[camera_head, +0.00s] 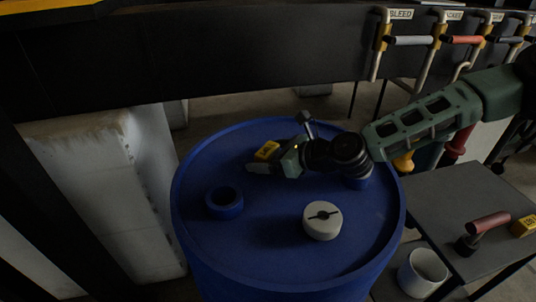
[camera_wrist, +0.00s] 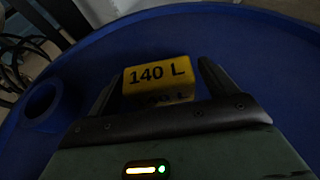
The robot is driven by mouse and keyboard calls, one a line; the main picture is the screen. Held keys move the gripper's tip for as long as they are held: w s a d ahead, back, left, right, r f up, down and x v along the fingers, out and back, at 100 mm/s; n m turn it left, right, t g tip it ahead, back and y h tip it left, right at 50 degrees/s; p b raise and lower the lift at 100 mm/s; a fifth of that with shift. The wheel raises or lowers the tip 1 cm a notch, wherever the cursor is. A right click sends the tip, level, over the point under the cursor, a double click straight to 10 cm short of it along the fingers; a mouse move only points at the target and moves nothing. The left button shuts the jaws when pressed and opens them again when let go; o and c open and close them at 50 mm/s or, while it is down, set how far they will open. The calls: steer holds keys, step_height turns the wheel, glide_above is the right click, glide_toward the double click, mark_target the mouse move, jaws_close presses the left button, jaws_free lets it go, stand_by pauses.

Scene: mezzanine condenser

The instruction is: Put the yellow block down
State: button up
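The yellow block (camera_head: 267,150) is at the far left part of the blue drum's top (camera_head: 270,235) and appears to rest on it. In the wrist view the block (camera_wrist: 158,75) shows black "140 L" lettering. My gripper (camera_head: 262,160) reaches in from the right, low over the drum. In the wrist view its two fingers (camera_wrist: 158,80) stand on either side of the block, with narrow dark gaps between block and fingers. The gripper looks open around the block. The block's underside is hidden.
A blue ring-shaped bung (camera_head: 224,203) and a pale round cap (camera_head: 322,221) are on the drum top. Another blue piece (camera_head: 359,182) is partly hidden below my arm. A dark table (camera_head: 455,205) at right bears a red-handled tool (camera_head: 484,226) and another yellow block (camera_head: 524,226).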

steer(key=shift+r, duration=0.2)
steer(key=v, duration=1.2)
steer(key=shift+f, duration=0.1)
